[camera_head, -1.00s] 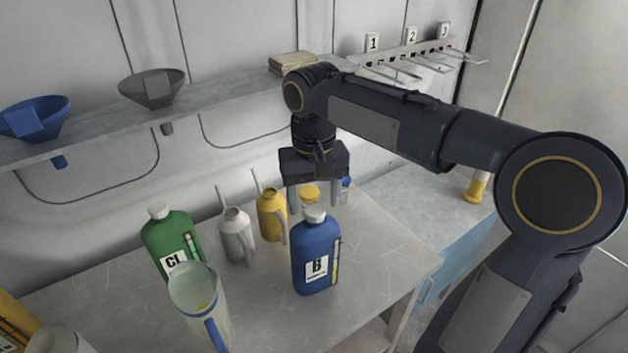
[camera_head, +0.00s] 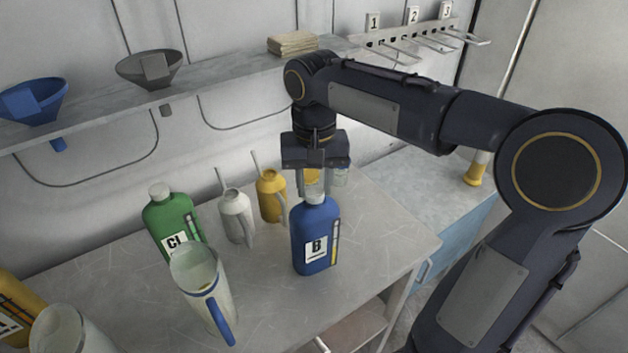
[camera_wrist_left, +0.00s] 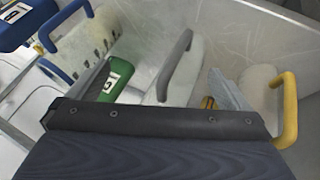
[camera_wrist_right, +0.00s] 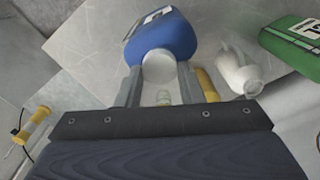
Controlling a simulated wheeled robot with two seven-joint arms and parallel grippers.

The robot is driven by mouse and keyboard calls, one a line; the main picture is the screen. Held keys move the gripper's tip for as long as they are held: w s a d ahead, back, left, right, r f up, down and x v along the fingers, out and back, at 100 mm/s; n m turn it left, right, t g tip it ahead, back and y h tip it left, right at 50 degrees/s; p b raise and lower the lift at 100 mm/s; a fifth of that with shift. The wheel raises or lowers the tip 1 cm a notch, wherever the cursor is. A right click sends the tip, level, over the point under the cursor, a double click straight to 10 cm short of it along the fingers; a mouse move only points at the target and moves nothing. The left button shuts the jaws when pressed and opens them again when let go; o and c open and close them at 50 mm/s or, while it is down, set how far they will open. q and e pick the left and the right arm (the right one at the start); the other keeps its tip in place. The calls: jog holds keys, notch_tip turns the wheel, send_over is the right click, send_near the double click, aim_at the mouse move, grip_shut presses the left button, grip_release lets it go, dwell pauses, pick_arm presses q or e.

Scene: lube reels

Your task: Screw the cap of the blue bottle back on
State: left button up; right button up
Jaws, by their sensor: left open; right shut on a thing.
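The blue bottle (camera_head: 315,238) stands upright on the table, its label facing me. Its white cap (camera_head: 314,197) sits at the top of the neck; it also shows in the right wrist view (camera_wrist_right: 158,68). I cannot tell how tight it is. My right gripper (camera_head: 313,186) points straight down over the bottle, its fingers shut on the cap from both sides. My left gripper (camera_wrist_left: 160,92) shows only in the left wrist view, open, with nothing clearly held between its fingers.
A green bottle (camera_head: 172,222) and a clear jug with a blue handle (camera_head: 200,288) stand left of the blue bottle. A white can (camera_head: 236,215) and a yellow can (camera_head: 270,195) stand behind. Funnels rest on the shelf (camera_head: 200,98). The table right of the bottle is clear.

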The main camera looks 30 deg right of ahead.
aim_at(315, 191)
jog(key=shift+m, duration=1.1)
jog(key=o, duration=1)
jog(key=shift+o, duration=0.4)
jog(key=shift+o, duration=1.3)
jog(key=shift+r, duration=0.15)
notch_tip(315, 191, up, 6)
jog(key=p, duration=0.6)
jog(key=shift+s, duration=0.15)
